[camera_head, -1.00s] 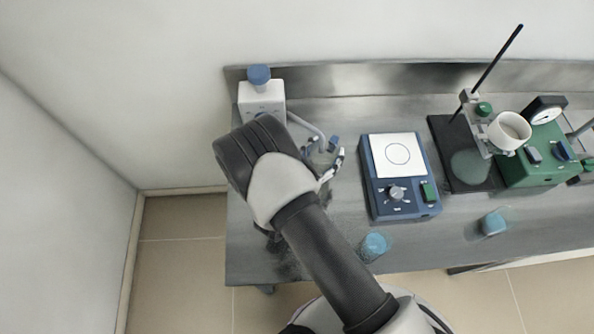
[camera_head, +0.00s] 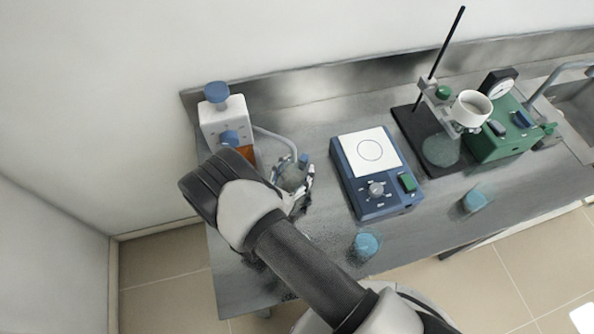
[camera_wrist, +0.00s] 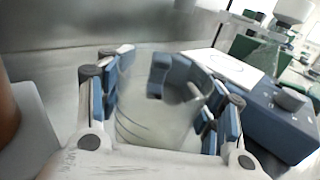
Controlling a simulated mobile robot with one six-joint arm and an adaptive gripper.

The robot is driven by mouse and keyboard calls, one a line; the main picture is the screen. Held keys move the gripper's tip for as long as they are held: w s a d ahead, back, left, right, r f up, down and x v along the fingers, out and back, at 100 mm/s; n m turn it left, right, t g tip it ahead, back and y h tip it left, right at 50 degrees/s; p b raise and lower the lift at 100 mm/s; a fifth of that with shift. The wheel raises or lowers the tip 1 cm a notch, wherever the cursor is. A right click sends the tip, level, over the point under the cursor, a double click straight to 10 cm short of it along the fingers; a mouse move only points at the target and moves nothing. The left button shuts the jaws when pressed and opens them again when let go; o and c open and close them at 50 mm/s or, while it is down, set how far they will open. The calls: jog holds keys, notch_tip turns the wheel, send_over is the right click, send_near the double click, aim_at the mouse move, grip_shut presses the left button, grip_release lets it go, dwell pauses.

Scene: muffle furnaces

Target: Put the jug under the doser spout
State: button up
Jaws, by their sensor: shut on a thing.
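The clear glass jug (camera_wrist: 150,125) stands between the blue-padded fingers of my gripper (camera_wrist: 160,108) in the wrist view, and they are shut on it. In the head view the jug (camera_head: 291,178) is small and partly hidden by my gripper (camera_head: 297,188) and arm. The doser (camera_head: 222,122) is a white unit with a blue knob at the left back of the bench. Its thin pale spout tube (camera_head: 274,138) curves right and down towards the jug. I cannot tell whether the spout end is directly over the jug's mouth.
A blue hotplate stirrer (camera_head: 377,190) stands just right of my gripper. Further right are a stand with a white cup (camera_head: 471,108) and a green device (camera_head: 503,138). Blue-topped items (camera_head: 366,244) (camera_head: 475,200) stand near the front. A wall is close at left.

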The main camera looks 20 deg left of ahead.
jog(key=shift+f, duration=0.3)
jog(key=shift+f, duration=0.1)
jog(key=shift+f, duration=0.15)
jog(key=o, duration=1.2)
jog(key=shift+r, duration=0.2)
jog(key=shift+s+a, duration=0.2)
jog(key=shift+s, duration=0.15)
jog(key=v, duration=1.1)
jog(key=shift+s+d, duration=0.1)
jog(key=shift+s, duration=0.05)
